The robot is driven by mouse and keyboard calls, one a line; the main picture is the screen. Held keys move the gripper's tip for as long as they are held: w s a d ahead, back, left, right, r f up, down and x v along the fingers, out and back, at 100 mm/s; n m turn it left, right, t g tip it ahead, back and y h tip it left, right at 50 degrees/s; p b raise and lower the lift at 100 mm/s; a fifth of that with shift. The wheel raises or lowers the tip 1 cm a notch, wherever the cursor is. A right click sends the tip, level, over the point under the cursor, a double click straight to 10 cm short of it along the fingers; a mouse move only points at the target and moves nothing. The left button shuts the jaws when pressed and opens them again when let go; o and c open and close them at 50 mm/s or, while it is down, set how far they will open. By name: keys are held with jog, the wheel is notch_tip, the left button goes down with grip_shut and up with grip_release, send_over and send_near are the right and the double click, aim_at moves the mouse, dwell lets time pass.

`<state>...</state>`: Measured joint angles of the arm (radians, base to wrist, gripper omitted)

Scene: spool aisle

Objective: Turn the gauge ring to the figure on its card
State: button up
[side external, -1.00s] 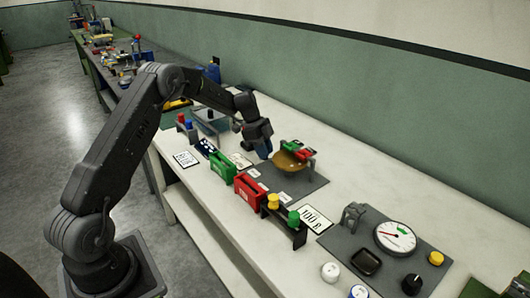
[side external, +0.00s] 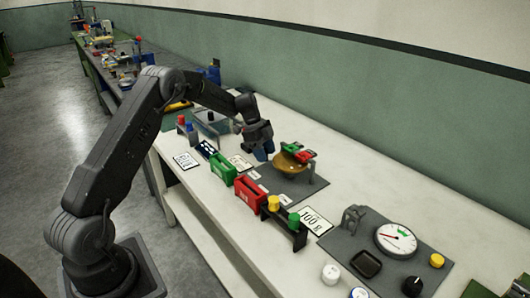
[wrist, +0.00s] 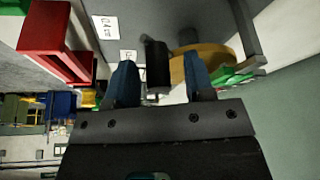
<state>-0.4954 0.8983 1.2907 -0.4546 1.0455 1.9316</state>
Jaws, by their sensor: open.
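My gripper (side external: 263,154) is open, its blue fingers low at the left edge of a grey mat, beside a brass-coloured round piece (side external: 288,163). In the wrist view my gripper (wrist: 160,66) has a dark cylinder (wrist: 157,62) between its fingers, with gaps on both sides. I cannot tell whether this cylinder is the gauge ring. The brass piece (wrist: 212,60) lies just beyond the right finger, with green parts near it. A white card (wrist: 105,27) at upper left seems to read 0.4 cm. No ring markings are legible.
A red holder (side external: 249,190) and a green holder (side external: 222,168) stand close to the left of the mat. A dial gauge (side external: 395,238) with a red needle sits on another mat at right. Bare white bench (side external: 345,165) lies behind the mat.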

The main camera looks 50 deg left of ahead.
jog(key=v, duration=1.3)
jog(key=shift+a+r, duration=0.25)
jog(key=shift+r, duration=0.1)
jog(key=shift+s, duration=0.1)
jog(key=s+d+r+n+t+y, duration=0.1)
jog(key=s+d+r+n, duration=0.2)
jog(key=s+d+r, duration=0.4)
jog(key=s+d+r+n+y, duration=0.2)
jog(key=s+d+r+n, duration=0.15)
jog(key=d, duration=0.65)
jog(key=s+d+f+n+t, duration=0.1)
jog(key=s+d+n, duration=0.1)
jog(key=s, duration=0.5)
jog(key=s+d+f+n+t, duration=0.1)
jog(key=s+d+n, duration=0.1)
jog(key=s+d, duration=0.2)
jog(key=s+d+f+n+t+y, duration=0.1)
jog(key=s+d+n, duration=0.2)
jog(key=s, duration=0.6)
jog(key=shift+s+d+f, duration=0.2)
jog(key=shift+s, duration=0.2)
